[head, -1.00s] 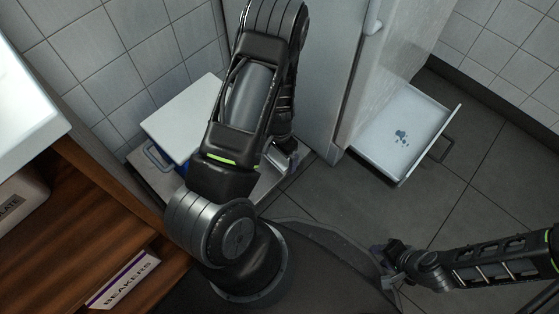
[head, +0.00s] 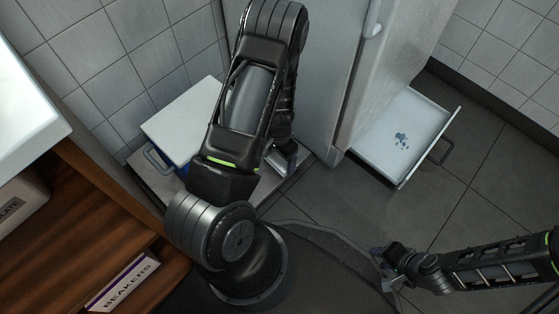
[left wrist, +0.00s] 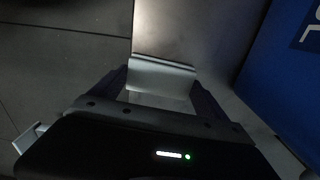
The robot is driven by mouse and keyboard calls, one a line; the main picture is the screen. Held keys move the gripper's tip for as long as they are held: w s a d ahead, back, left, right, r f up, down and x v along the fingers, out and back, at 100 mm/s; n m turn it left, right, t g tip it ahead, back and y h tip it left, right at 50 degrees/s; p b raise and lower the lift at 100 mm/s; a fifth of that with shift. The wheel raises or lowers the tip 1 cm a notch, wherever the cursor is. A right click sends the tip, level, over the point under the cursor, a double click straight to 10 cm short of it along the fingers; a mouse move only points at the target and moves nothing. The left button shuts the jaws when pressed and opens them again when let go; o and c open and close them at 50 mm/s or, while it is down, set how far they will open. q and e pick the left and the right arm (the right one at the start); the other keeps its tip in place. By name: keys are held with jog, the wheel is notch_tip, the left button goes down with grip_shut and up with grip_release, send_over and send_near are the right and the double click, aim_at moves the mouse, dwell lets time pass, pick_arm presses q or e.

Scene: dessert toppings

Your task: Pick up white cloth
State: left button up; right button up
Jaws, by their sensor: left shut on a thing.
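A blue box with a white lid (head: 188,120) stands left of my left arm; its blue side (left wrist: 285,75) shows at the right in the left wrist view. A white open drawer (head: 405,135) juts out at right. A wooden shelf (head: 90,235) is at left. Dark floor (head: 470,215) is free.

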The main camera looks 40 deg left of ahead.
aim_at(279, 160)
pick_arm(q)
jog(key=c, duration=0.4)
jog(key=shift+r, duration=0.15)
jog(key=shift+c, duration=0.2)
notch_tip(279, 160, up, 10)
jog(key=p, duration=0.4)
jog(key=shift+p, duration=0.4)
